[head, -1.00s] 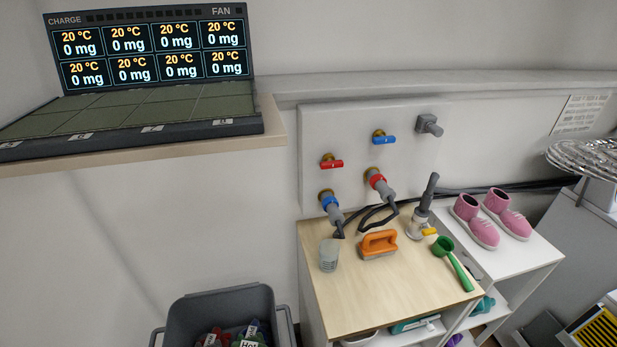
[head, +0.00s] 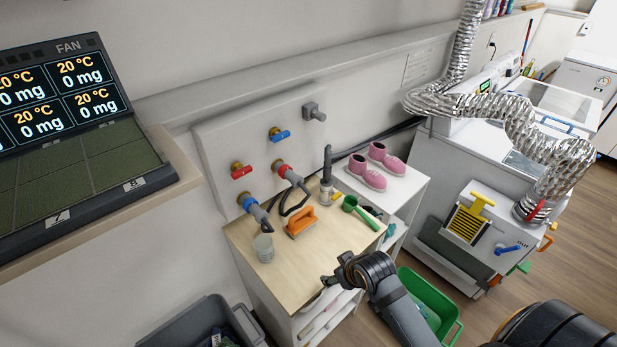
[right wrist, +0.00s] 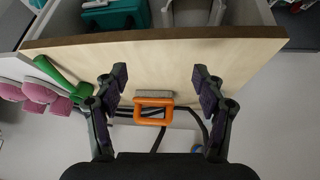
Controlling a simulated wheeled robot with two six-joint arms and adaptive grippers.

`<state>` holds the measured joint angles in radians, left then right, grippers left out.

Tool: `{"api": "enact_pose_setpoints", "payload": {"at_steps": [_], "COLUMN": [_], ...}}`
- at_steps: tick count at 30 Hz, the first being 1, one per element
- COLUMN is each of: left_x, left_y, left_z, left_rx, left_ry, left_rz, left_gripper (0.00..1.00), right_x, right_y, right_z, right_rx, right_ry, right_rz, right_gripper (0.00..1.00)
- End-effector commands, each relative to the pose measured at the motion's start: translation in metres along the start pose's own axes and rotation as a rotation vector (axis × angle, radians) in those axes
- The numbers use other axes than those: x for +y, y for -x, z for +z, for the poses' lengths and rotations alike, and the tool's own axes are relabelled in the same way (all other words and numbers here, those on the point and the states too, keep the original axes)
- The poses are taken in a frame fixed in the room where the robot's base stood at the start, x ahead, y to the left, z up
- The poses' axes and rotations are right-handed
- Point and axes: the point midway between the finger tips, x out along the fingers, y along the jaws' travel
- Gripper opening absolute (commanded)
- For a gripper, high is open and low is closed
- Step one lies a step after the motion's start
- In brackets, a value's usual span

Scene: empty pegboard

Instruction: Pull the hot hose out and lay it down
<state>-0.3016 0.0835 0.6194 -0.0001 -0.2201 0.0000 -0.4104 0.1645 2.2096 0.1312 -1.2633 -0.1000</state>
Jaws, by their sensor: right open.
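The hose end with the red collar (head: 284,171) is on the wall tap at the middle of the white panel, below the valves. Its grey end points down and right, and a dark hose runs from it behind the table items. A second hose end with a blue collar (head: 250,204) sits on the tap to its lower left. My right gripper (head: 338,279) is at the front edge of the wooden tabletop, apart from both hoses. In the right wrist view its fingers (right wrist: 158,82) are spread and empty, with the orange brush (right wrist: 153,97) beyond them. My left gripper is out of view.
The tabletop (head: 290,285) holds an orange brush, a grey cup (head: 263,248), a green scoop (head: 362,212) and an upright grey fitting (head: 327,175). Pink shoes (head: 370,172) stand on the white shelf to the right. A green crate (head: 428,295) is on the floor.

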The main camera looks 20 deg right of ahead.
Motion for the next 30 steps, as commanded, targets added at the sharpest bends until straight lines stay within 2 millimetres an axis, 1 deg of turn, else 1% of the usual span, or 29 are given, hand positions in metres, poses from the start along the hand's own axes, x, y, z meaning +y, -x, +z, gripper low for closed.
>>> {"api": "enact_pose_setpoints", "payload": {"at_steps": [1, 2, 3, 5, 6, 8, 9, 12, 15, 16, 21, 25, 30], "left_x": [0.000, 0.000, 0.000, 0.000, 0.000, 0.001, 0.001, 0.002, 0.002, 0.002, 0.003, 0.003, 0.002], "left_y": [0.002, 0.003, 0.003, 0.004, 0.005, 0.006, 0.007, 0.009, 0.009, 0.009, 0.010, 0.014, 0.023], "left_z": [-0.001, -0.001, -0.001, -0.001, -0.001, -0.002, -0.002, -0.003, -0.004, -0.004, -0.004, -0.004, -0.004], "left_rx": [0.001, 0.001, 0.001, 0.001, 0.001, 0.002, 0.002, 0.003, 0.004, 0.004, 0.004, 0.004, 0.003], "left_ry": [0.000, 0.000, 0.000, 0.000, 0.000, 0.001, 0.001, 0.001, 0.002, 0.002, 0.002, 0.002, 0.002], "left_rz": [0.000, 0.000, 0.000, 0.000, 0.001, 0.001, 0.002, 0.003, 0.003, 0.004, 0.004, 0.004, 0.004], "left_gripper": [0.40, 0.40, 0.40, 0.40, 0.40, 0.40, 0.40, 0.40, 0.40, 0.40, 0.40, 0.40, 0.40], "right_x": [0.003, 0.004, 0.006, 0.009, 0.011, 0.015, 0.018, 0.025, 0.030, 0.030, 0.031, 0.030, 0.025], "right_y": [0.003, 0.003, 0.004, 0.008, 0.012, 0.020, 0.026, 0.042, 0.053, 0.055, 0.056, 0.046, 0.020], "right_z": [-0.027, -0.044, -0.066, -0.099, -0.121, -0.153, -0.173, -0.214, -0.237, -0.240, -0.246, -0.255, -0.277], "right_rx": [0.066, 0.110, 0.169, 0.261, 0.320, 0.408, 0.464, 0.582, 0.651, 0.663, 0.677, 0.677, 0.675], "right_ry": [0.026, 0.043, 0.064, 0.095, 0.114, 0.140, 0.156, 0.187, 0.202, 0.204, 0.205, 0.201, 0.200], "right_rz": [-0.010, -0.018, -0.028, -0.038, -0.044, -0.050, -0.050, -0.049, -0.045, -0.044, -0.044, -0.045, -0.046], "right_gripper": [0.69, 0.69, 0.69, 0.69, 0.69, 0.69, 0.69, 0.69, 0.69, 0.69, 0.69, 0.69, 0.69]}}
